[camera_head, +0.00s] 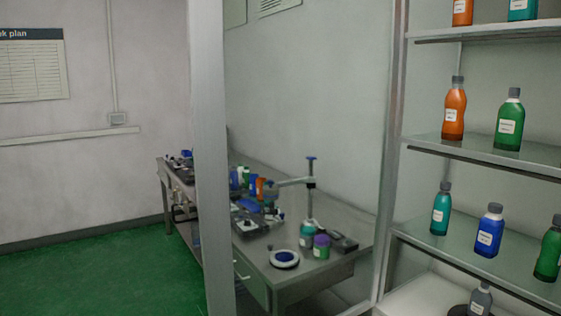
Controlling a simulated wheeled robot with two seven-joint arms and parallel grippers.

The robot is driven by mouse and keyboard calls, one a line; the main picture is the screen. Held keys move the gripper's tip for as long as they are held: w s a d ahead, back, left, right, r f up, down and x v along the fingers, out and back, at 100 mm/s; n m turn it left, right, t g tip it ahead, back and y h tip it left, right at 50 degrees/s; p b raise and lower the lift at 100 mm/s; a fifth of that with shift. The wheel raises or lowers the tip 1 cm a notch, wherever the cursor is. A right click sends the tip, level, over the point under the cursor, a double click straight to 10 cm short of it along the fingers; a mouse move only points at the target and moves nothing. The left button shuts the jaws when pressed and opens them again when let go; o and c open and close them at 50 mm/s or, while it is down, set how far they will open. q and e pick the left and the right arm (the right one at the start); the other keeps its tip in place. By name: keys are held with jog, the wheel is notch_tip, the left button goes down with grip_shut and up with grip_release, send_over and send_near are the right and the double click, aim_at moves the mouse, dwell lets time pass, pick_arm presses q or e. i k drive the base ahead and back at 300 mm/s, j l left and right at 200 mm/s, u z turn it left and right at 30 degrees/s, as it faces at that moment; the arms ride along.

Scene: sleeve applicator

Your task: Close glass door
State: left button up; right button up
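The glass door (209,150) stands open, swung out to the left of the shelf cabinet (396,150). Its wide grey edge post runs from top to bottom of the head view, left of centre. Its clear pane lies between that post and the cabinet's upright, and a workbench shows through it. The cabinet front to the right is uncovered, with its shelves exposed. I see no handle on the door. Neither of my grippers is in view.
The glass shelves (480,149) hold several bottles, such as an orange bottle (454,112) and a blue bottle (489,232). The workbench (325,272) behind the pane carries several items. Green floor (90,280) is clear at lower left.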

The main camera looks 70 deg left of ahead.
aim_at(205, 20)
jog(key=k+j+u, duration=0.1)
jog(key=j+u, duration=0.45)
jog(key=u, duration=0.15)
jog(key=j+u, duration=0.4)
jog(key=j+z, duration=0.15)
jog(key=j, duration=0.3)
jog(key=k+j+z, duration=0.15)
jog(key=j, duration=0.3)
jog(key=j+z, duration=0.15)
jog(key=j, duration=0.35)
jog(key=j+z, duration=0.35)
jog(key=j, duration=0.6)
jog(key=k+j+z, duration=0.1)
jog(key=j+z, duration=0.25)
jog(key=j, duration=0.55)
jog(key=k+j+u, duration=0.35)
jog(key=j, duration=0.35)
jog(key=k+j+u, duration=0.2)
jog(key=j, duration=0.25)
jog(key=k, duration=0.1)
